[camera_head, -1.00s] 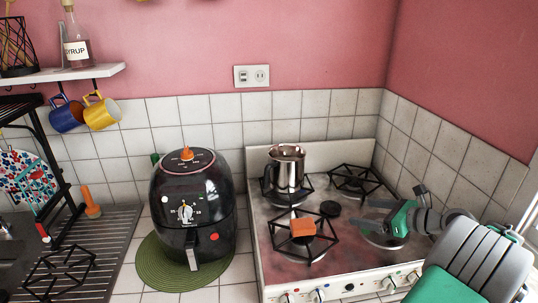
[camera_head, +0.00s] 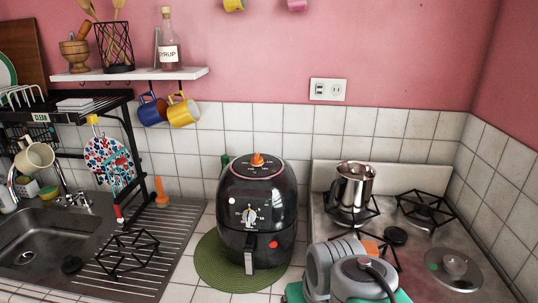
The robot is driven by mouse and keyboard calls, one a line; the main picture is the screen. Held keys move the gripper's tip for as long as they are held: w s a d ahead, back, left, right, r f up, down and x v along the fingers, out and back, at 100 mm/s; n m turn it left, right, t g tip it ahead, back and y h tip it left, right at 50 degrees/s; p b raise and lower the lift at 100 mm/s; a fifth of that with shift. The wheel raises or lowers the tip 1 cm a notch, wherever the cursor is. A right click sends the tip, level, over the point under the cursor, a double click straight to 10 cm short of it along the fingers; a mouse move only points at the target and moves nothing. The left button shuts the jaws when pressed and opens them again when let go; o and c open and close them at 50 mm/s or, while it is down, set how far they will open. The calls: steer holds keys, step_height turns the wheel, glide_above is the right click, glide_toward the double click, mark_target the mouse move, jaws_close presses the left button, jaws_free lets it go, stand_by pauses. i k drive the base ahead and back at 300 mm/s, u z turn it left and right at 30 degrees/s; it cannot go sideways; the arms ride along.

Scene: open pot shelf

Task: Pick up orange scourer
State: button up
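The orange scourer (camera_head: 371,247) is on the front-left burner of the stove (camera_head: 421,289). Only its upper part shows, because my grey and green arm covers the front of it and most of that burner. My arm comes up from the bottom edge in front of the stove. My gripper's fingers cannot be made out, so its distance from the scourer does not show.
A steel pot (camera_head: 353,187) stands on the back-left burner. A lid (camera_head: 454,267) lies on the front right of the stove. A black air fryer (camera_head: 256,215) on a green mat (camera_head: 212,272) stands left of the stove. A sink (camera_head: 45,240) is at the far left.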

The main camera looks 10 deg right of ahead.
mark_target(371, 247)
steer(key=z, duration=0.75)
